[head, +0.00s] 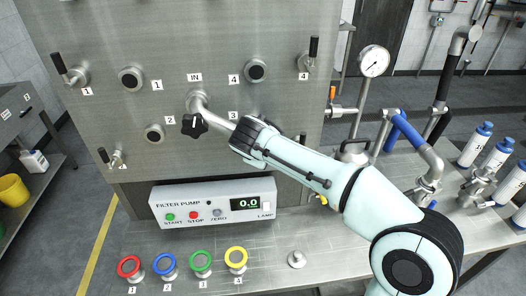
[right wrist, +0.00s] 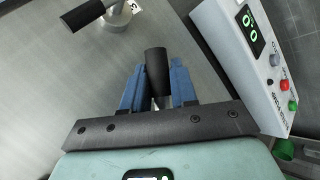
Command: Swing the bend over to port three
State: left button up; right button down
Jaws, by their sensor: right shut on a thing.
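The bend (head: 214,115) is a metal pipe running from the IN fitting (head: 197,99) right and slightly down, passing just below the port label 3 (head: 233,115). Its far end and port three are hidden behind my right gripper. A black star knob (head: 194,124) sits just below the IN fitting. My right gripper (head: 247,135) is at the far end of the bend. In the right wrist view its blue fingers (right wrist: 158,92) are shut on a black handle (right wrist: 156,70), which appears to be the bend's. My left gripper is in neither view.
Ports 1 (head: 131,77), 2 (head: 154,133) and 4 (head: 255,70) are uncovered. Black-handled valves stand beside them, including valve 4 (head: 308,57). The filter pump box (head: 214,202) is below. Another black valve handle (right wrist: 83,15) is close in the right wrist view.

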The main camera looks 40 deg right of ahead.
jog(key=shift+r, duration=0.15)
jog(key=c, duration=1)
grip_release()
jog(key=shift+o, duration=0.2)
jog(key=v, duration=1.3)
jog(key=shift+s+a, duration=0.1)
jog(key=shift+a, duration=0.05)
